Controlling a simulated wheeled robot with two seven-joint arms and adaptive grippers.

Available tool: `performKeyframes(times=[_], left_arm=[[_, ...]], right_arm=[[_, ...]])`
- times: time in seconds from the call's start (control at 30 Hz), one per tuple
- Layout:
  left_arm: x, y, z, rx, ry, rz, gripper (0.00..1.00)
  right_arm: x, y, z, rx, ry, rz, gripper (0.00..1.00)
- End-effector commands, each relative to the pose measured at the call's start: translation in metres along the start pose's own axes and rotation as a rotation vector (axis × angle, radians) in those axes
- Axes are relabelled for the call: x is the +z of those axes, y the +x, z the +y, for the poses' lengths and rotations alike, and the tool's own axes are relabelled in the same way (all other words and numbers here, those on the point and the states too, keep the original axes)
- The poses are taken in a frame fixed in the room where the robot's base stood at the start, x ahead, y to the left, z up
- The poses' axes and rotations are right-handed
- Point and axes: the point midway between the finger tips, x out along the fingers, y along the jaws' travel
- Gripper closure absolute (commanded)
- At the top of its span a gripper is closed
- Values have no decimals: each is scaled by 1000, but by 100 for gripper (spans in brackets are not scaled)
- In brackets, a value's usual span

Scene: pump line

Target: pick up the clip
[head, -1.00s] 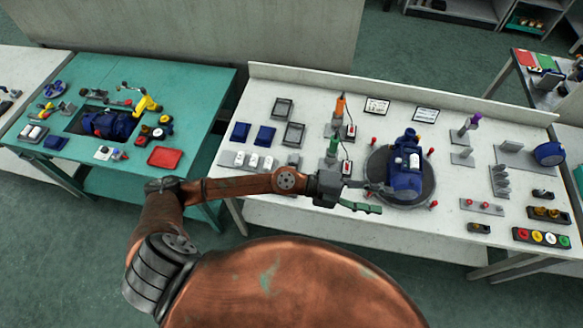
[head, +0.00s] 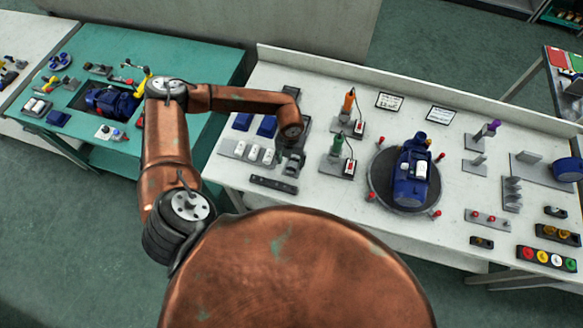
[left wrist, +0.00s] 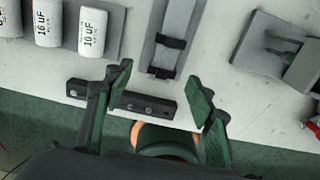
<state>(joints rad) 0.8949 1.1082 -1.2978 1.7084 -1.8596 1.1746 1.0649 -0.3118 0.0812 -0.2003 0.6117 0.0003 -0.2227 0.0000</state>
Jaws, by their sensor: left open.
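Two small black clips sit across a grey strip in the left wrist view, the upper one (left wrist: 170,42) and the lower one (left wrist: 162,72). I cannot tell which one the task means. My left gripper shows in the head view (head: 290,162) above the bench, and in the left wrist view (left wrist: 160,78). Its green-padded fingers are open with nothing held between them. The lower clip lies in the picture between the fingertips; the height gap cannot be told. In the head view the gripper and wrist hide most of that spot. My right gripper is not in view.
A dark bar with holes (head: 273,184) lies near the bench's front edge. A stand with a green-handled tool (head: 337,150) is to the right, then a blue pump (head: 411,175) on a round plate.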

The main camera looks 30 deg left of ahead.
Motion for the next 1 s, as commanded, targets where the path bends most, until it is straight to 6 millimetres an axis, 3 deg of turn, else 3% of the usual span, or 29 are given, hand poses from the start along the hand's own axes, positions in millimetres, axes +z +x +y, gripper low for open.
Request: performKeyframes(times=[0.23, 0.53, 1.0], left_arm=[[-1, 34, -4, -1, 2, 2, 49], [-1, 40, -5, -2, 4, 1, 49], [-1, 40, -5, -2, 5, 1, 78]], right_arm=[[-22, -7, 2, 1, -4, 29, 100], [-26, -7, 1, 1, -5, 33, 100], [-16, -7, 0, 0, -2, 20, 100]])
